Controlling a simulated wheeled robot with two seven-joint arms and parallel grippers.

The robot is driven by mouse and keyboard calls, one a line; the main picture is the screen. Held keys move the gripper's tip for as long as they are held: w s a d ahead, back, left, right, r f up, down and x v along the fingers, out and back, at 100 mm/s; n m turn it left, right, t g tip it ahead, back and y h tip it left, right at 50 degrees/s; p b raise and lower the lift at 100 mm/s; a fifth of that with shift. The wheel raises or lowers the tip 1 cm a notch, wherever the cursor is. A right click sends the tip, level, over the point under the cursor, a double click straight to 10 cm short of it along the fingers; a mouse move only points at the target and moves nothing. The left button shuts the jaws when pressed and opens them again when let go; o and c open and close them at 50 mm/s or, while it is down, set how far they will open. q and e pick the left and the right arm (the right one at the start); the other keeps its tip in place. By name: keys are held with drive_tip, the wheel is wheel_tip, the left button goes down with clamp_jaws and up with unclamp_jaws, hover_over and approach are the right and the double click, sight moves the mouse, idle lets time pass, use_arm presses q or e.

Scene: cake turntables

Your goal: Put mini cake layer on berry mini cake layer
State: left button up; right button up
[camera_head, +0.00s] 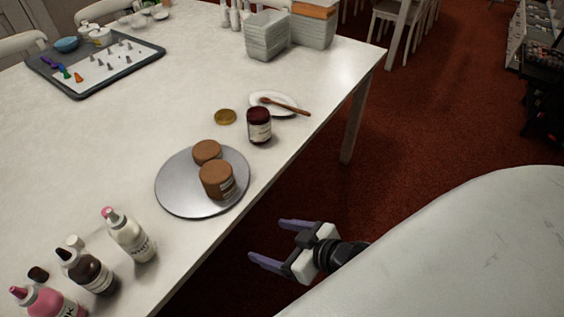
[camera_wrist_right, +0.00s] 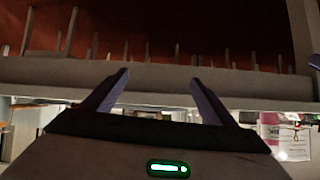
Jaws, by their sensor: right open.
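Two small brown cake pieces stand on a round grey metal turntable (camera_head: 175,190) near the table's edge. The rear one (camera_head: 207,151) is a plain short brown cylinder. The front one (camera_head: 217,180) is larger and taller, with a lighter band on its side; I cannot tell which is the berry layer. They stand close together, the front partly covering the rear. My right gripper (camera_head: 265,242) is open and empty, beside the table to the right of the turntable. In the right wrist view its fingers (camera_wrist_right: 160,95) are apart with nothing between them. My left gripper is not in view.
A dark jam jar (camera_head: 259,126), a gold lid (camera_head: 225,117) and a white dish (camera_head: 272,103) with a brown utensil stand behind the turntable. Several bottles (camera_head: 130,237) stand at the front left. A tray (camera_head: 97,66) and stacked containers (camera_head: 267,36) are farther back.

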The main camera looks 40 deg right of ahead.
drive_tip(key=s+a+f+m+g+h, duration=0.1)
drive_tip(key=s+a+f+g, duration=0.1)
drive_tip(key=s+f, duration=0.5)
drive_tip(key=shift+s+a+f, duration=0.4)
drive_tip(key=shift+s+a, duration=0.2)
drive_tip(key=shift+s, duration=0.15)
